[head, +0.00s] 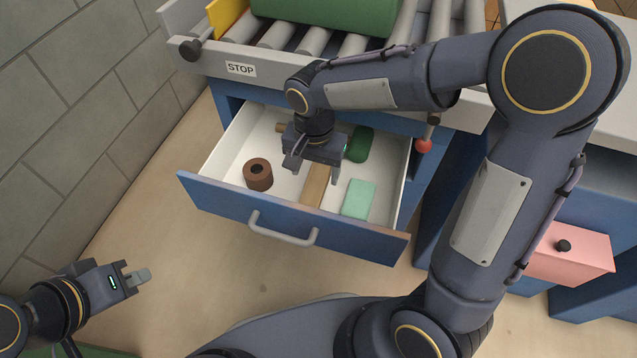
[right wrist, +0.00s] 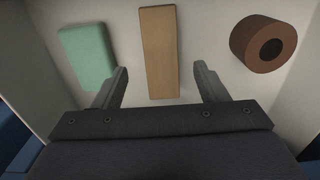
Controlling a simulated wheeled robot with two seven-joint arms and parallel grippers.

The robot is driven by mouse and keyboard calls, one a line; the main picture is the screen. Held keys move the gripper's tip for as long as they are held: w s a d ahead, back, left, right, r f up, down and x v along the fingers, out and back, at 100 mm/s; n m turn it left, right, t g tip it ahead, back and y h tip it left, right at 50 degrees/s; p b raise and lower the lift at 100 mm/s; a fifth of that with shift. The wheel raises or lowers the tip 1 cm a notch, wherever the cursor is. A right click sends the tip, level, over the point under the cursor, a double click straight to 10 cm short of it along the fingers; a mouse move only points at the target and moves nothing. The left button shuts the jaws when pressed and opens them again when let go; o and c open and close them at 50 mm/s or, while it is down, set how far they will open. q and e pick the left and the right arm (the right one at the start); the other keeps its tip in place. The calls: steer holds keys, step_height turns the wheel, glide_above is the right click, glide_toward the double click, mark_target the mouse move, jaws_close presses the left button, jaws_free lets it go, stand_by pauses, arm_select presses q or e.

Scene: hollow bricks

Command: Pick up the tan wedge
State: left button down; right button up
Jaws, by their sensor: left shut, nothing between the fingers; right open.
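The tan wedge (head: 317,186) is a long, flat tan piece lying in the open blue drawer (head: 285,214). The gripper partly covers its far end in the head view. In the right wrist view the tan wedge (right wrist: 159,50) shows lengthwise between and beyond the fingertips. My right gripper (head: 312,164) is above the drawer, over the wedge's far part. In the right wrist view it (right wrist: 159,72) is open, one finger on each side of the wedge's line, with nothing held. My left gripper (head: 141,277) is shut and empty, low at the left, away from the drawer.
In the drawer, a brown hollow cylinder (head: 258,174) lies left of the wedge, a mint block (head: 358,199) right. A dark green piece (head: 361,143) lies farther back. A brown piece (head: 280,128) is partly hidden behind my gripper. Roller conveyor (head: 335,45) stands above; drawer walls surround the pieces.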

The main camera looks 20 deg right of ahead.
mark_target(314, 187)
step_height(314, 187, down, 5)
steer(key=b, duration=0.2)
steer(key=shift+a+r+b, duration=0.1)
steer(key=shift+b, duration=0.2)
steer(key=shift+f, duration=0.4)
steer(key=shift+r, duration=0.1)
steer(key=c, duration=1.1)
